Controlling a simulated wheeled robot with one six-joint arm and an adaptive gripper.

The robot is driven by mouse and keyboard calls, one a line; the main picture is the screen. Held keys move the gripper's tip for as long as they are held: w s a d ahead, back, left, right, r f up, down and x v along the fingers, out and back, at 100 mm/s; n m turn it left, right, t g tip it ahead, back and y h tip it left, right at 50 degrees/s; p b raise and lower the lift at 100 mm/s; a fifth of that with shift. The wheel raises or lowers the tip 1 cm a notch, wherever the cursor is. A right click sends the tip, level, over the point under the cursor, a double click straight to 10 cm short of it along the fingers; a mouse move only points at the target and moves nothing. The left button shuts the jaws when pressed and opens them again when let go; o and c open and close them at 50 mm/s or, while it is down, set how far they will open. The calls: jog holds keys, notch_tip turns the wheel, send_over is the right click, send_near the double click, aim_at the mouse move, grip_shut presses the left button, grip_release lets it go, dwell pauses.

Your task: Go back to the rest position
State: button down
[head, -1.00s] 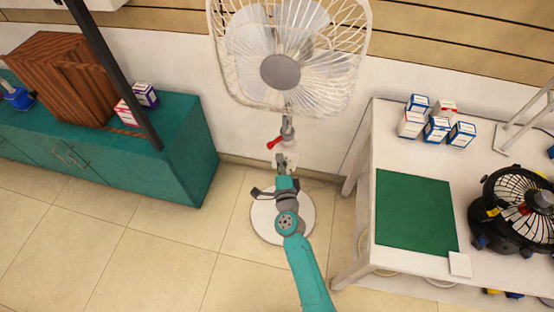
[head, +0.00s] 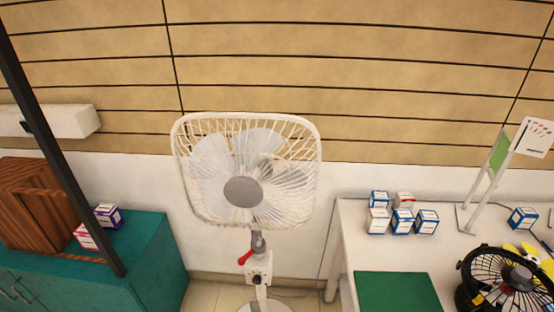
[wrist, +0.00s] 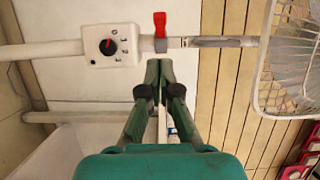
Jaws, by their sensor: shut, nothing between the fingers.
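My gripper (wrist: 158,88) shows in the wrist view with its green fingers together and nothing between them. It points toward the pole of the white standing fan (head: 243,191). In the wrist view the fan's control box (wrist: 110,46) and red lever (wrist: 160,24) lie just beyond and above the fingertips; I cannot tell the exact gap. The fan's cage (wrist: 290,70) is at the right of that view. My arm and gripper are out of the head view.
A green cabinet (head: 150,262) stands left of the fan, bearing a wooden box (head: 30,205) and small boxes. A white table (head: 350,218) at right holds several small boxes, a green mat (head: 397,293) and a black fan (head: 508,282). A dark post crosses the left.

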jog(key=s+d+n+h, duration=0.3)
jog(key=s+d+n, duration=0.4)
jog(key=s+d, duration=1.25)
jog(key=s+d+r+n+g+h, duration=0.1)
jog(key=s+d+r+n, duration=0.2)
jog(key=s+r, duration=0.3)
jog(key=s+d+r+n+g+h, duration=0.1)
jog(key=s+d+r+n, duration=0.2)
jog(key=s+r, duration=0.4)
jog(key=s+n, duration=0.1)
jog(key=s, duration=0.6)
jog(key=shift+d+r+h, duration=0.25)
jog(key=shift+d+h, duration=0.05)
jog(key=shift+d, duration=0.05)
